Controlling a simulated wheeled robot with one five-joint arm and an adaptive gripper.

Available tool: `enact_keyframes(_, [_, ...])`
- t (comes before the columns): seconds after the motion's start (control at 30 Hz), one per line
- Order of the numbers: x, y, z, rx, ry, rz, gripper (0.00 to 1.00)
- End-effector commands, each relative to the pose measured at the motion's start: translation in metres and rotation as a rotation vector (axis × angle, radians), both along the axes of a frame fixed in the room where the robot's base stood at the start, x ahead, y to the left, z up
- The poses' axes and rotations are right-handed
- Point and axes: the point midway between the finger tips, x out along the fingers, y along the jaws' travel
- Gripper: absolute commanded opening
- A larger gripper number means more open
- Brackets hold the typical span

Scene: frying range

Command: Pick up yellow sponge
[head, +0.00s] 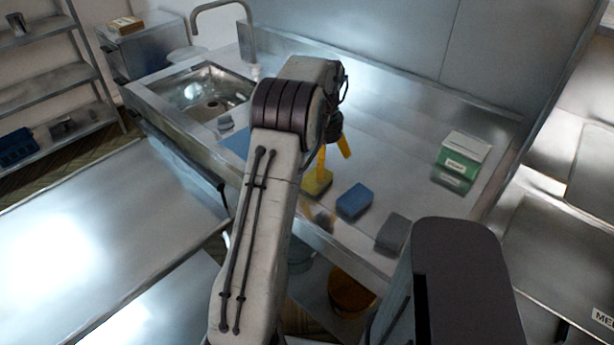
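The yellow sponge (318,187) lies on the metal counter (395,160) near its front edge, just left of a blue sponge. My arm hides part of it. My gripper (334,167) has yellow fingers that stand spread apart, with nothing seen between them. One fingertip shows right at the back of the yellow sponge in the picture; I cannot tell if it touches or hangs above it. The other fingertip is up and to the right of the sponge.
A blue sponge (354,201) and a grey block (392,233) lie along the front edge. A green and white box (462,160) stands to the right. A sink (208,95) with a faucet is at the left.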

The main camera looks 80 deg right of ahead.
Motion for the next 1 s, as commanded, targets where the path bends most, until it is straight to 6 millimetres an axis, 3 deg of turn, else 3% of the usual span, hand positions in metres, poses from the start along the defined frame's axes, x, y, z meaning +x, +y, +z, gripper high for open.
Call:
enact_keyframes(0.6, [0.006,0.000,-0.059,0.002,0.000,0.001,1.00])
enact_keyframes(1.0, [0.006,-0.001,-0.064,0.001,0.000,0.001,0.97])
